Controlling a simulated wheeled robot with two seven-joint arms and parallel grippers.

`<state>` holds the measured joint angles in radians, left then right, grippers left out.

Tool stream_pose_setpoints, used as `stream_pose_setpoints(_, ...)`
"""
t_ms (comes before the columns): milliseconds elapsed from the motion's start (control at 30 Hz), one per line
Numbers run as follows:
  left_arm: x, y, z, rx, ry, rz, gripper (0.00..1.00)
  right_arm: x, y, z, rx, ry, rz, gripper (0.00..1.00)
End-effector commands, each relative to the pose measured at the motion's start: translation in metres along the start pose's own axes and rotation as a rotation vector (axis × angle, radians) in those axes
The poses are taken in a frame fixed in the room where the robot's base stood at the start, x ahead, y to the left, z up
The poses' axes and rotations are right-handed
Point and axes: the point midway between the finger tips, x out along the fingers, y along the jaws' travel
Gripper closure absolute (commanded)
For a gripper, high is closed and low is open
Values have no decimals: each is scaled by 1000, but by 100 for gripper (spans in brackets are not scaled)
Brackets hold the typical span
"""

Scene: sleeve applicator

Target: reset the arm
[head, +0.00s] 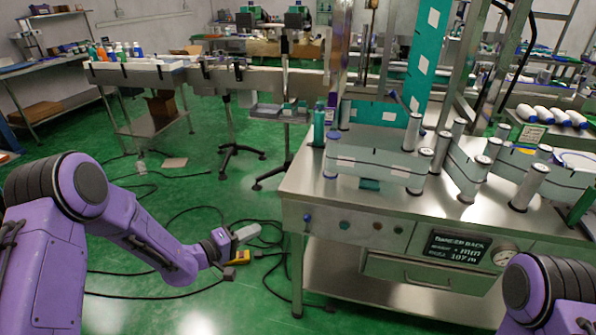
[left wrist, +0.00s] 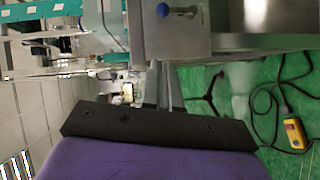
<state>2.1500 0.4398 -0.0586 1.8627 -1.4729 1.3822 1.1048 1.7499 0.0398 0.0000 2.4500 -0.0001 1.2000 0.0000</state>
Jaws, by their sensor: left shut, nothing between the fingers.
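My left arm (head: 150,240) is purple with dark joints and reaches in from the left in the head view. Its gripper (head: 250,233) is shut and empty, held in the air left of the steel machine table (head: 345,204). Only a purple and dark link of my right arm (head: 555,295) shows at the lower right. My right gripper is out of view.
The machine table carries steel rollers (head: 413,132) and a control panel (head: 458,250). A yellow device (head: 238,257) and black cables lie on the green floor, with the device also in the left wrist view (left wrist: 294,133).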

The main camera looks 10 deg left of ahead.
Motion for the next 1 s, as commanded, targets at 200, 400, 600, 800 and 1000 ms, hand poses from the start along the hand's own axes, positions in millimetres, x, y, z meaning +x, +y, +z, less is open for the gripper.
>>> stream_pose_setpoints(200,-9,-19,-10,212,143,-102,100,0,0,0,0,0,0,100)
stream_pose_setpoints(400,-86,-127,58,362,242,-658,100,0,0,0,0,0,0,100)
stream_pose_setpoints(600,-215,-194,150,424,92,-1190,100,0,0,0,0,0,0,100)
stream_pose_setpoints(800,-290,-207,206,423,-42,-1403,100,0,0,0,0,0,0,100)
stream_pose_setpoints(1000,-296,-211,213,424,-67,-1415,100,0,0,0,0,0,0,100)
